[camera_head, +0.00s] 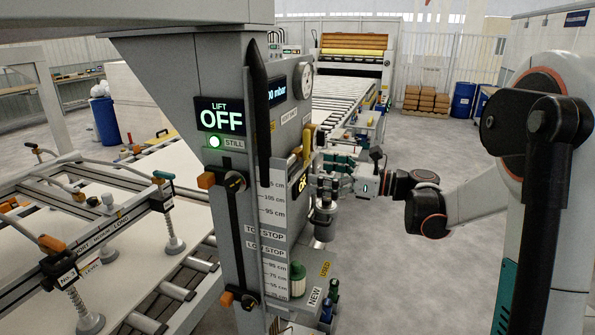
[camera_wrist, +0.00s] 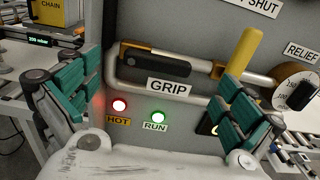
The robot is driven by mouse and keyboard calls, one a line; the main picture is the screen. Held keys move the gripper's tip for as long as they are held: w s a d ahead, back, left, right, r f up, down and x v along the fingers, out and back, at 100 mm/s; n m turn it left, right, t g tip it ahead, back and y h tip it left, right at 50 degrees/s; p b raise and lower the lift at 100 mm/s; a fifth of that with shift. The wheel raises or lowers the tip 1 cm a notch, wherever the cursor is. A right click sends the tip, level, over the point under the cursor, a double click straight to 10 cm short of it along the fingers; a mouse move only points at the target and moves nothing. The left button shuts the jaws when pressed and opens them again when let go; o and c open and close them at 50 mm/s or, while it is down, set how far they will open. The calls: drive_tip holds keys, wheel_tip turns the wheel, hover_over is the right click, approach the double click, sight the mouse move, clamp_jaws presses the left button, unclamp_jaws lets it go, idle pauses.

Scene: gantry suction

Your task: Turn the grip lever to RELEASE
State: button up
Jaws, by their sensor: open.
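In the wrist view the grey panel carries a white GRIP label (camera_wrist: 170,86). Just above it lies a black handle (camera_wrist: 155,60) with an orange end, level along the panel; I take it as the grip lever but cannot be sure. A yellow lever (camera_wrist: 240,52) stands nearly upright to its right, and also shows in the head view (camera_head: 307,146). No RELEASE mark is readable. My gripper (camera_wrist: 150,108) is open, its teal fingers wide apart to the left and right of the label, with nothing between them. In the head view my gripper (camera_head: 338,165) is close to the panel's right face.
A pipe (camera_wrist: 118,84) bends around the black handle. Below it are a red HOT lamp (camera_wrist: 120,105) and a green RUN lamp (camera_wrist: 158,117). A RELIEF knob (camera_wrist: 298,88) is at the right. The LIFT display (camera_head: 220,115) reads OFF. Open floor lies behind my arm.

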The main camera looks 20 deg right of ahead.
sight(296, 168)
drive_tip(key=x, duration=0.6)
drive_tip(key=shift+d, duration=0.1)
drive_tip(key=shift+s, duration=0.1)
drive_tip(key=c, duration=1.5)
